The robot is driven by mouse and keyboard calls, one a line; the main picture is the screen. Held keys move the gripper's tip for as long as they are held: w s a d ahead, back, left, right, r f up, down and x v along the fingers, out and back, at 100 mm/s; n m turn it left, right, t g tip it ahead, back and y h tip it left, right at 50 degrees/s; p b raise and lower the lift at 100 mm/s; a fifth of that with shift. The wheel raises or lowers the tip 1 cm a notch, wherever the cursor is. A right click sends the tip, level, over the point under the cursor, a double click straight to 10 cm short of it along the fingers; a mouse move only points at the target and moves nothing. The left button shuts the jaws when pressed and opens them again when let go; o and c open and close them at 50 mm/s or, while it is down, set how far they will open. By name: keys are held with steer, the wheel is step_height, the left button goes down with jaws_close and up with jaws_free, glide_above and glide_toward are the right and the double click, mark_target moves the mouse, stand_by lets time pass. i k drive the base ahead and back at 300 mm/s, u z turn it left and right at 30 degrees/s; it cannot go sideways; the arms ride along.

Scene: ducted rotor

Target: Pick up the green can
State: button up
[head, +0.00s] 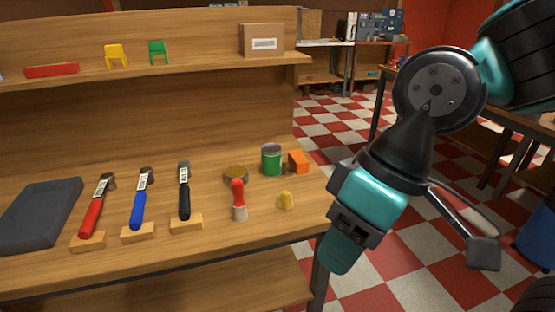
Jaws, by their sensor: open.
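The green can (271,160) stands upright on the wooden workbench (280,225), toward its right end, with a grey top. An orange block (298,162) sits close to its right side. My gripper (340,250) hangs in the right foreground, in front of and to the right of the can, past the bench's right edge. It is open, and nothing shows between its fingers.
Several hammers on wooden blocks and a dark tray (40,215) are left. A shelf (150,67) runs above the bench's back.

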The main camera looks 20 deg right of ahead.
mark_target(272, 153)
steer(key=k, duration=0.6)
steer(key=u, duration=0.8)
steer(key=i, duration=1.9)
steer(key=z, duration=0.65)
